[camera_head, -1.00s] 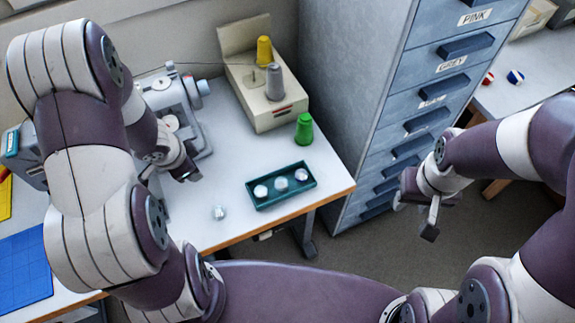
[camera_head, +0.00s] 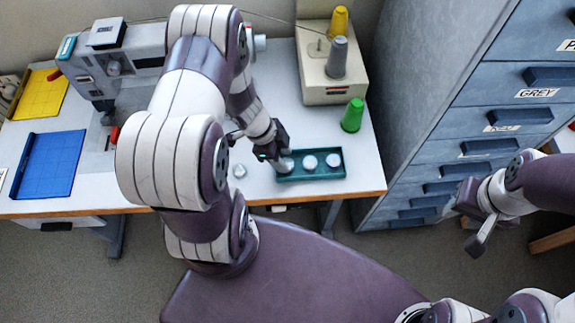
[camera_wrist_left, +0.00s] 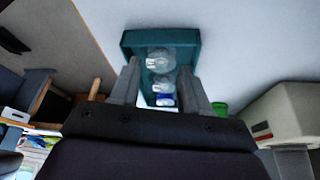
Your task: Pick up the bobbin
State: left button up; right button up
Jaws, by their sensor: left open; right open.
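A loose bobbin (camera_head: 239,170) lies on the table left of the tray. My left gripper (camera_head: 272,154) is open at the tray's left end, beside the left bobbin. In the left wrist view, the open fingers (camera_wrist_left: 160,68) lie either side of the bobbin row, with the nearest-to-top bobbin (camera_wrist_left: 160,60) between the tips. I cannot tell whether they touch. My right gripper (camera_head: 478,238) is open and empty, away from the table.
A drawer cabinet (camera_head: 420,100) stands at right.

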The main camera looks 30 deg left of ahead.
pick_arm(q)
jog(key=shift+x, duration=0.85)
jog(key=shift+f, duration=0.3)
jog(key=c, duration=0.7)
pick_arm(e)
jog(key=shift+f, duration=0.3)
pick_arm(q)
jog(key=shift+r, duration=0.1)
